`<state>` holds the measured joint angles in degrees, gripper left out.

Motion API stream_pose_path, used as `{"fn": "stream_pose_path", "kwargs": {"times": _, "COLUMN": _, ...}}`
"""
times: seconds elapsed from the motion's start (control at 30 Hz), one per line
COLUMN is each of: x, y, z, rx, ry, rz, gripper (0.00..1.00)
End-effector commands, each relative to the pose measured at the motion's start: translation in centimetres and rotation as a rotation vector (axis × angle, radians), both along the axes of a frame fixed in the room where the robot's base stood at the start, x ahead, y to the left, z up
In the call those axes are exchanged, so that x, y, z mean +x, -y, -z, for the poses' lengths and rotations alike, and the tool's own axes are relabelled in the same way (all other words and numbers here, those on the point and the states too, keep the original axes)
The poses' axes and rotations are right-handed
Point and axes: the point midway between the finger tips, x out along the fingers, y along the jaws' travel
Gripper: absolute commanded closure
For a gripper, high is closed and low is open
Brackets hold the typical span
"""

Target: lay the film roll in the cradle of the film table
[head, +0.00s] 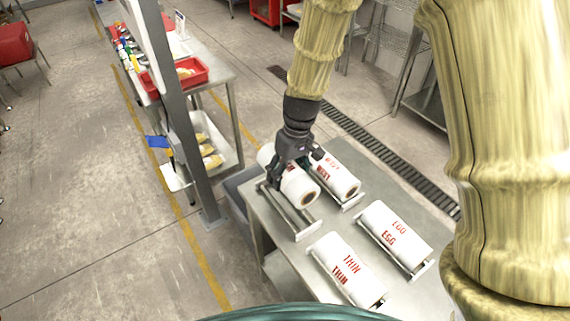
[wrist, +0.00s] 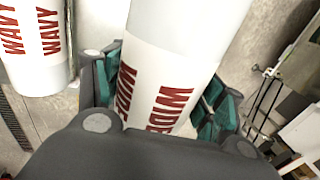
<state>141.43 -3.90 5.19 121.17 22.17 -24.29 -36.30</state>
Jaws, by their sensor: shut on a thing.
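My gripper (head: 289,166) is shut around the middle of a white film roll marked WIDE (head: 302,189). In the wrist view the roll (wrist: 180,55) lies between the dark, green-padded fingers, its red lettering partly hidden by the gripper. In the head view the roll lies tilted across the picture, its open core end facing the front right. An empty metal cradle (head: 304,233) on the film table (head: 290,268) shows just in front of and below the roll. The roll appears above and offset from its rails; the exact gap cannot be told.
The WAVY roll (head: 337,176) lies close on the right of the held roll; it also shows in the wrist view (wrist: 32,45). The THIN roll (head: 345,270) and EGG roll (head: 395,235) lie in cradles nearer the front. A grey post (head: 185,120) stands left of the table.

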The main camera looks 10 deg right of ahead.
Motion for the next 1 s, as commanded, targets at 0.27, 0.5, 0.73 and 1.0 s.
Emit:
{"fn": "stream_pose_path", "kwargs": {"times": 0.27, "x": 0.1, "y": -0.1, "z": 1.2, "rx": 0.000, "ry": 0.000, "rz": -0.002, "gripper": 0.73}}
{"fn": "stream_pose_path", "kwargs": {"times": 0.5, "x": 0.1, "y": -0.1, "z": 2.9, "rx": -0.001, "ry": 0.001, "rz": -0.002, "gripper": 0.73}}
{"fn": "stream_pose_path", "kwargs": {"times": 0.73, "x": 0.0, "y": -0.1, "z": 4.5, "rx": 0.001, "ry": 0.001, "rz": -0.002, "gripper": 0.73}}
{"fn": "stream_pose_path", "kwargs": {"times": 1.0, "x": 0.0, "y": -0.1, "z": 6.3, "rx": 0.001, "ry": 0.000, "rz": -0.002, "gripper": 0.73}}
